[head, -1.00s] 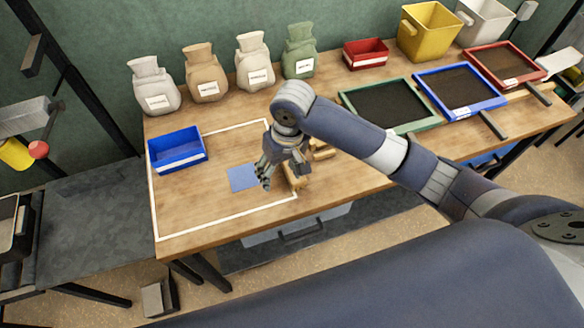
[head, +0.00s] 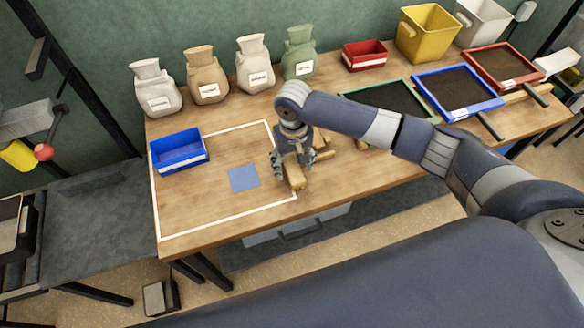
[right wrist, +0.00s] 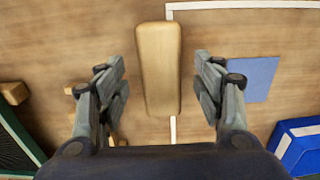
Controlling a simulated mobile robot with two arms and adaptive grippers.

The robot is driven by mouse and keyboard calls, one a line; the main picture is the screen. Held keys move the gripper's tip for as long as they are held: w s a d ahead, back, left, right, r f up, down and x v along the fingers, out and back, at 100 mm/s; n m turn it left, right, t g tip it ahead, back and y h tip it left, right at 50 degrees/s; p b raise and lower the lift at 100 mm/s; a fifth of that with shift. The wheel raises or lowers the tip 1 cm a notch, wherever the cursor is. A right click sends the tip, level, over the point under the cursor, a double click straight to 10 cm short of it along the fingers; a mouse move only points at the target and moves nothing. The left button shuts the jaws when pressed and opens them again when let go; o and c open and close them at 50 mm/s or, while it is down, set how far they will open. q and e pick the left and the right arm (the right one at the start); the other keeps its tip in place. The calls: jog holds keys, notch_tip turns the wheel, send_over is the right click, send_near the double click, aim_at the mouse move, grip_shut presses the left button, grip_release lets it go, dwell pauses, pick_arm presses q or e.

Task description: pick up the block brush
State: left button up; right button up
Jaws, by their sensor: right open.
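The block brush, seen as a pale wooden block with rounded ends (head: 295,177), lies on the table at the right line of the white outline. It also shows in the right wrist view (right wrist: 159,65), lengthwise between the fingers. My right gripper (head: 293,160) is open above the block, one finger on each side. In the right wrist view both fingers (right wrist: 160,85) stand apart from it with a gap on each side. The block's underside is hidden. My left gripper is not in view.
A blue square (head: 243,178) and a blue bin (head: 179,151) are left of the block. Other wooden pieces (head: 324,140) lie partly hidden behind my right arm. Labelled sacks (head: 255,65) stand along the back. Framed trays (head: 457,90) are at the right.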

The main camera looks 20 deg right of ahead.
aim_at(293, 168)
jog(key=shift+f, duration=1.5)
jog(key=c, duration=1.3)
jog(key=shift+r, duration=0.15)
jog(key=shift+r, duration=0.2)
jog(key=r, duration=0.1)
jog(key=s+r+b, duration=0.1)
jog(key=shift+r, duration=0.4)
jog(key=s, duration=0.5)
jog(key=s+r+b, duration=0.1)
jog(key=s, duration=0.4)
jog(key=s+b, duration=0.1)
jog(key=s, duration=0.4)
jog(key=shift+d+r, duration=0.25)
jog(key=shift+r, duration=0.05)
